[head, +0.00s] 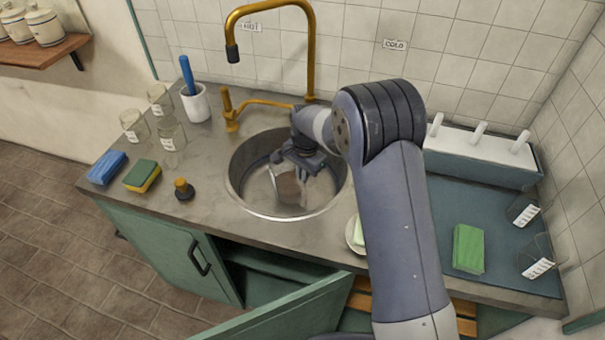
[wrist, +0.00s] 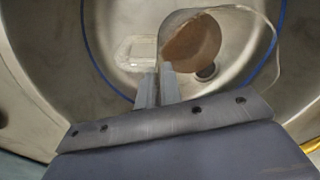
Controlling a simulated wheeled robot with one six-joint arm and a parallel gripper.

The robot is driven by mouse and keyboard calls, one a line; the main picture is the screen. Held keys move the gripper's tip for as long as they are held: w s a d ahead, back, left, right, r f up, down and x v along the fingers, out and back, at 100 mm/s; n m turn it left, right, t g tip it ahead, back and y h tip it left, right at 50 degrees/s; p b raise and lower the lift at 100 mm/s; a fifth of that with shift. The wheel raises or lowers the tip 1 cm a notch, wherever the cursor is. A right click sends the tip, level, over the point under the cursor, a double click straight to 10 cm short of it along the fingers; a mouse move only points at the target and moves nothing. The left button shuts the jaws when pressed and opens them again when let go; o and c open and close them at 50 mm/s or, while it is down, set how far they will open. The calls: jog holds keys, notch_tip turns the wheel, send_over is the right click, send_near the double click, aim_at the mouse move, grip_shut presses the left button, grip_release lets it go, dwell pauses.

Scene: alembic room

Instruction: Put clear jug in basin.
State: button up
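The clear jug (head: 287,187), with a brown patch inside, is within the round metal basin (head: 236,190). In the wrist view the jug (wrist: 245,45) lies just beyond my fingertips, its open outline to the right and a pale loop, seemingly its handle (wrist: 133,50), to the left. My gripper (head: 300,160) reaches down into the basin. In the wrist view my gripper (wrist: 157,75) has its fingers close together, with the jug's near side at the tips. The exact grip point is partly hidden. I cannot tell whether the jug touches the basin floor.
A brass tap (head: 308,60) rises behind the basin. Several glasses (head: 172,135), a white cup with a blue handle (head: 196,102), a blue sponge (head: 106,168) and a yellow-green sponge (head: 142,176) stand left. A white rack (head: 475,150) and green sponge (head: 468,248) are right. A cupboard door (head: 285,312) hangs open below.

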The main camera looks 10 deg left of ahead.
jog(key=o, duration=0.4)
jog(key=shift+o, duration=0.2)
jog(key=shift+r, duration=0.1)
notch_tip(320, 180, up, 12)
jog(key=shift+s+d+b, duration=0.25)
jog(key=shift+d+b, duration=0.05)
jog(key=shift+d, duration=0.1)
